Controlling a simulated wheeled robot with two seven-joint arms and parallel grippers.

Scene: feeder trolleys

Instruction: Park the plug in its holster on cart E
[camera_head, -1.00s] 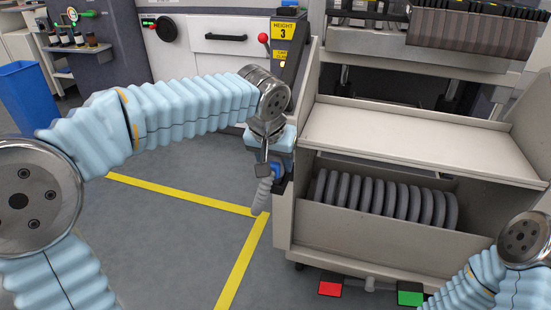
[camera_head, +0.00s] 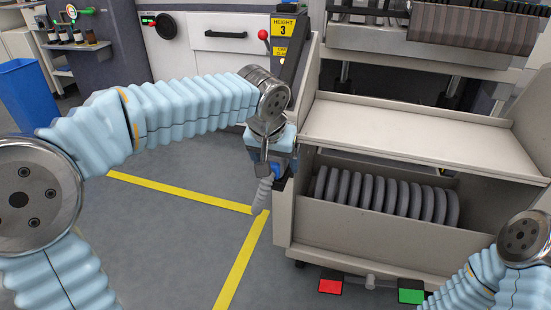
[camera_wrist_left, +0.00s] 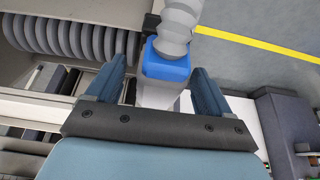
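The plug has a blue collar (camera_wrist_left: 168,65) and a pale grey body, with a ribbed grey cable (camera_wrist_left: 180,20) running from it. In the head view the blue part (camera_head: 276,169) sits beside the left front edge of the beige cart (camera_head: 283,215), with the cable hanging below. My left gripper (camera_wrist_left: 160,70) straddles the plug, fingers spread. A gap shows on the left of the plug; the right finger is very close to it, contact unclear. The holster cannot be made out behind the gripper. No letter is readable on the cart. My right gripper is out of view.
The cart has a bare shelf (camera_head: 400,135) above a bin of dark grey rings (camera_head: 385,195). Red (camera_head: 330,287) and green (camera_head: 411,296) pedals stick out at its foot. Open floor with yellow lines (camera_head: 185,191) lies left. A blue bin (camera_head: 28,95) stands far left.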

